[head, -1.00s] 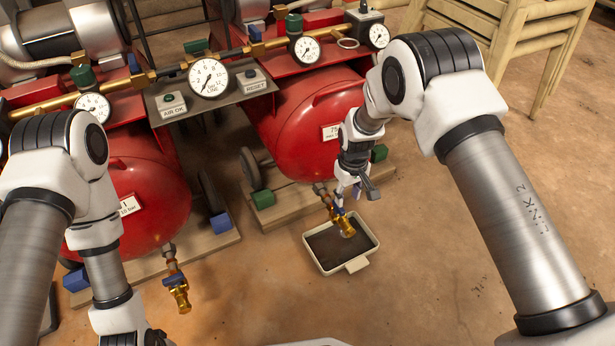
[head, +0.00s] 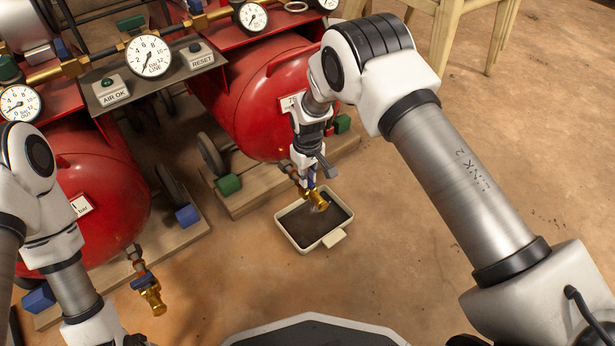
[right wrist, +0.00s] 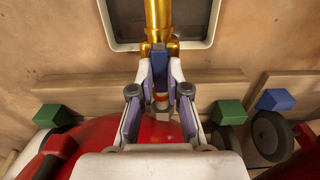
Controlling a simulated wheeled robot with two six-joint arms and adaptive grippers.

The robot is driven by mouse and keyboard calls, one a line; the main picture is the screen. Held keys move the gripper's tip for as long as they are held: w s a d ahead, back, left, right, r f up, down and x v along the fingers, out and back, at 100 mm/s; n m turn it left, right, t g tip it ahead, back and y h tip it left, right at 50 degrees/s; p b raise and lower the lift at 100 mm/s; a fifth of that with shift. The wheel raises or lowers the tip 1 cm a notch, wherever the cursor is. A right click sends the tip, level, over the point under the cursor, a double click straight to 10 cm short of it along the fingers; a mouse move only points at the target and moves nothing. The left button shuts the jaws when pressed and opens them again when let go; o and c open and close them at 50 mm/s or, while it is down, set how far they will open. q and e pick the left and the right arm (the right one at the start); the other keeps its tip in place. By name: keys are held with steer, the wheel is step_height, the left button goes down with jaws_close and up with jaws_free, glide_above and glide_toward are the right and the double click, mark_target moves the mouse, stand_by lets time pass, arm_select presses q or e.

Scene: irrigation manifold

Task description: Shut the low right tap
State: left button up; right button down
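The low right tap (head: 316,198) is brass with a blue lever (head: 311,177). It hangs from the right red tank over a shallow tray (head: 327,238). A small pale streak shows below its mouth, too small to make out. My right gripper (head: 309,173) is at the lever. In the right wrist view its two fingers (right wrist: 160,75) close in on both sides of the blue lever (right wrist: 159,62), with the brass spout (right wrist: 159,18) beyond. Part of the lever is hidden by the fingers. My left arm ends at the lower left edge, with its gripper out of view.
Another brass tap (head: 148,286) with a blue lever hangs from the left red tank (head: 105,190). Wooden skids with green and blue blocks (head: 228,184) lie under the tanks. Gauges (head: 149,56) and a panel are above. The floor right of the tray is clear.

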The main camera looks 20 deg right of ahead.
stand_by(0.3)
steer(key=shift+r+m+p, duration=0.15)
steer(key=shift+m+p, duration=0.35)
steer(key=shift+p, duration=0.3)
steer(key=shift+s+m+p, duration=0.1)
steer(key=shift+m+p, duration=1)
steer(key=shift+p, duration=0.05)
steer(key=m+p, duration=0.2)
steer(key=m, duration=0.1)
steer(key=m+p, duration=0.1)
steer(key=m, duration=0.5)
steer(key=shift+p, duration=0.4)
steer(key=m, duration=0.5)
steer(key=shift+f+m, duration=0.2)
steer(key=shift+m, duration=0.1)
